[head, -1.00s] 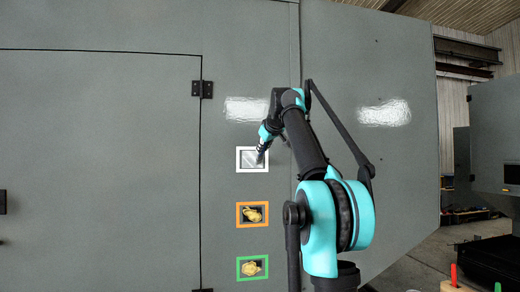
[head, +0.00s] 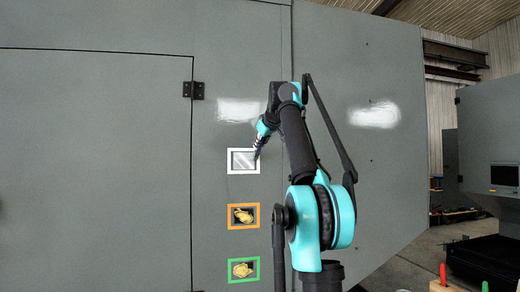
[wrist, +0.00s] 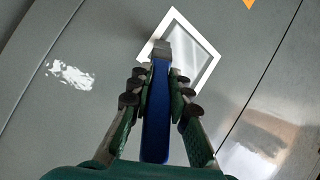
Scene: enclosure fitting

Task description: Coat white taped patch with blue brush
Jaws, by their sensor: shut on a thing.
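My gripper (wrist: 160,92) is shut on the blue brush (wrist: 156,125), whose blue handle runs up between the fingers in the wrist view. The brush's grey head lies over the left side of the white taped patch (wrist: 192,48); I cannot tell whether it touches. In the head view, the white taped patch (head: 240,162) is a white square frame around a shiny light-grey area on the panel. My gripper (head: 261,143) is at its upper right, and the brush tip overlaps the patch's right edge. The bristles are too small to make out.
Below the patch are an orange frame (head: 231,216) and a green frame (head: 231,270), each holding a yellowish lump. A black hinge (head: 194,90) sits on the panel at left. Red (head: 442,273) and green (head: 485,286) handles stand at the lower right.

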